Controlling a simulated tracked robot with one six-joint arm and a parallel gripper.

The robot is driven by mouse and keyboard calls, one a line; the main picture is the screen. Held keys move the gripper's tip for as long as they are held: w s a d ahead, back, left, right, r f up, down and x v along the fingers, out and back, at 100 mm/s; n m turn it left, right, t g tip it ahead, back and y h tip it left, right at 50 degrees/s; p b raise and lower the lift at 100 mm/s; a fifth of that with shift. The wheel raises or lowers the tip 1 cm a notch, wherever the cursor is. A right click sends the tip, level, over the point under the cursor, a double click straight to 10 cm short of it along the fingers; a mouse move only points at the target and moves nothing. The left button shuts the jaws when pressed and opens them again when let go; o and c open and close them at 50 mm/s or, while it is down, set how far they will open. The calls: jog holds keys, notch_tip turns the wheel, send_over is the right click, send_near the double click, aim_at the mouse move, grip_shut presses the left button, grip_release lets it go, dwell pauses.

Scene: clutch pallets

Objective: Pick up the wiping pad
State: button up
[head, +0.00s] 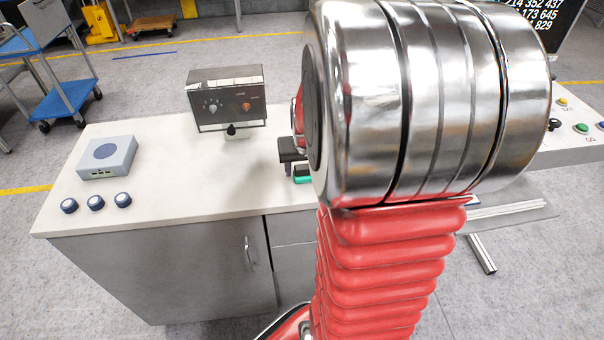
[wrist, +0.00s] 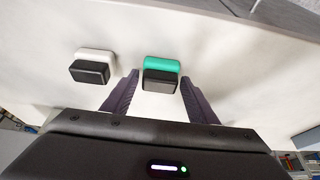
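A pad with a green base and a dark block on top, which looks like the wiping pad (wrist: 161,64), lies on the pale bench top in the wrist view. Its green edge (head: 303,180) also shows in the head view beside my arm. My gripper (wrist: 160,78) is open. Its two dark fingers point at the pad, with the dark block showing between the fingertips. I see no clear contact and cannot tell the height gap. In the head view, part of my gripper (head: 291,150) shows just above the green edge; my arm hides the rest.
A similar white pad with a black block (wrist: 92,68) lies left of the green one in the wrist view. The bench (head: 160,215) also holds a control box (head: 226,98), a grey-blue box (head: 107,157) and three dark round knobs (head: 96,202). The bench middle is clear.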

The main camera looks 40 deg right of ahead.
aim_at(304, 167)
jog(key=c, duration=0.8)
jog(key=shift+r, duration=0.15)
notch_tip(304, 167, up, 10)
jog(key=shift+f, duration=0.1)
dwell(0.5)
jog(key=o, duration=0.5)
jog(key=c, duration=0.4)
jog(key=shift+o, duration=0.2)
jog(key=shift+s, duration=0.15)
